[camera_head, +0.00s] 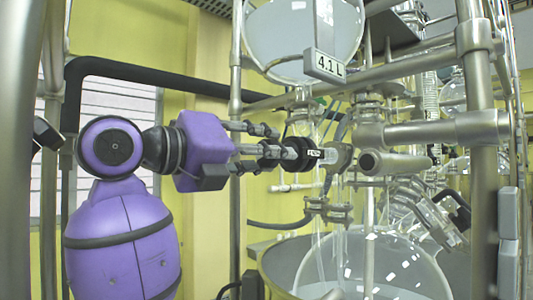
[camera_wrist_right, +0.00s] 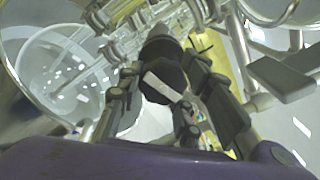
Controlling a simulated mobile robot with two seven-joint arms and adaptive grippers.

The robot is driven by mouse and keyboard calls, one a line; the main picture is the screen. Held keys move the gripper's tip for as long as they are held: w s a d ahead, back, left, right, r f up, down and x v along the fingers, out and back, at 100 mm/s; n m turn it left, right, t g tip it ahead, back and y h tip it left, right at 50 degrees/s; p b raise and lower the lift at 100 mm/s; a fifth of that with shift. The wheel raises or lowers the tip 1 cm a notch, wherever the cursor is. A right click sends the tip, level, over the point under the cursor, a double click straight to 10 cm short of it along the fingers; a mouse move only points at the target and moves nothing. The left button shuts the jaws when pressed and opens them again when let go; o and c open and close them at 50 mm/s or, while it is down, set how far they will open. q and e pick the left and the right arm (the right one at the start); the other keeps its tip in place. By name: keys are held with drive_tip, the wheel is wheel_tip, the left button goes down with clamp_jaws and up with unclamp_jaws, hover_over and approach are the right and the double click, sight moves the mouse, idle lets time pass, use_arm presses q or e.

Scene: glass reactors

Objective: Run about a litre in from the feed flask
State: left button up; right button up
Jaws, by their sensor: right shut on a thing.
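The feed flask (camera_head: 290,35) is a round glass vessel at the top of the head view, with pale liquid in it. A display (camera_head: 325,67) at its front reads 4.1 L. Below it, a black valve handle (camera_head: 302,154) with a white bar sits on the glass line. My right gripper (camera_head: 284,152) is shut on this handle. In the right wrist view the handle (camera_wrist_right: 165,84) lies between the fingers, its white bar slanted. The large glass reactor vessel (camera_head: 415,265) stands at the bottom. I cannot tell whether liquid is flowing. My left gripper is out of view.
Metal frame posts and rails surround the glassware; a thick post (camera_head: 484,200) stands at the right and a thinner one (camera_head: 235,200) beside my right gripper. A black pipe (camera_head: 150,72) runs behind my arm. Glass fittings crowd the right side.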

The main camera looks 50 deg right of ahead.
drive_tip(key=shift+w+f+m, duration=0.1)
drive_tip(key=shift+m, duration=1)
drive_tip(key=shift+m+p, duration=0.35)
drive_tip(key=shift+m, duration=0.55)
drive_tip(key=m, duration=0.3)
drive_tip(key=shift+m, duration=0.3)
drive_tip(key=m, duration=0.2)
drive_tip(key=shift+r+m, duration=0.25)
drive_tip(key=shift+m, duration=0.15)
drive_tip(key=m, duration=0.3)
drive_tip(key=shift+r+m+b, duration=0.15)
drive_tip(key=shift+m+b, duration=0.15)
drive_tip(key=m+b, duration=0.1)
drive_tip(key=m, duration=0.4)
drive_tip(key=shift+r, duration=0.15)
drive_tip(key=m+b, duration=0.1)
drive_tip(key=m, duration=0.3)
drive_tip(key=shift+r, duration=0.1)
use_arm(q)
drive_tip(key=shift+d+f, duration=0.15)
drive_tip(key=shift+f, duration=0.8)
use_arm(e)
drive_tip(key=shift+m, duration=0.5)
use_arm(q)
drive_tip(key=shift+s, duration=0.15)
use_arm(e)
drive_tip(key=shift+s, duration=0.2)
